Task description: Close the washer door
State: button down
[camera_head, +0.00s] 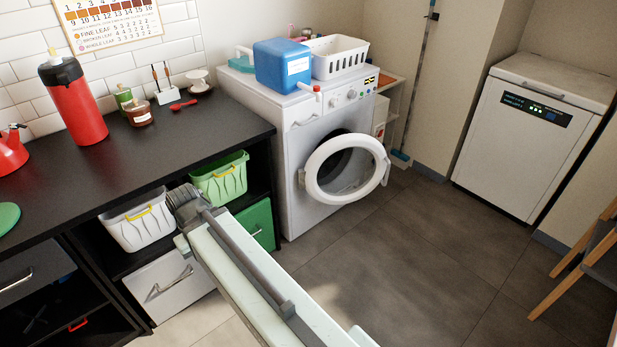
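The washer (303,150) is a white front-loader standing at the end of the dark counter. Its round door (315,163), a white ring with a clear centre, stands open, swung out from the front. The dark drum opening shows partly behind and through it. My pale arm reaches from the bottom edge up to the left, to a dark ribbed joint in front of the counter shelf, well apart from the door. My gripper's fingers do not show.
A blue container (283,66) and a white basket (338,57) stand on the washer. Green (220,180) and white (140,222) bins sit under the counter (150,160). The grey floor (400,260) before the washer is clear. A white appliance (525,140) stands right.

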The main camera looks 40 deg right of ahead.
aim_at(307, 176)
jog(key=u, duration=0.55)
jog(key=k, duration=1.6)
jog(key=z, duration=0.7)
jog(key=i, duration=1.7)
jog(key=u, duration=0.1)
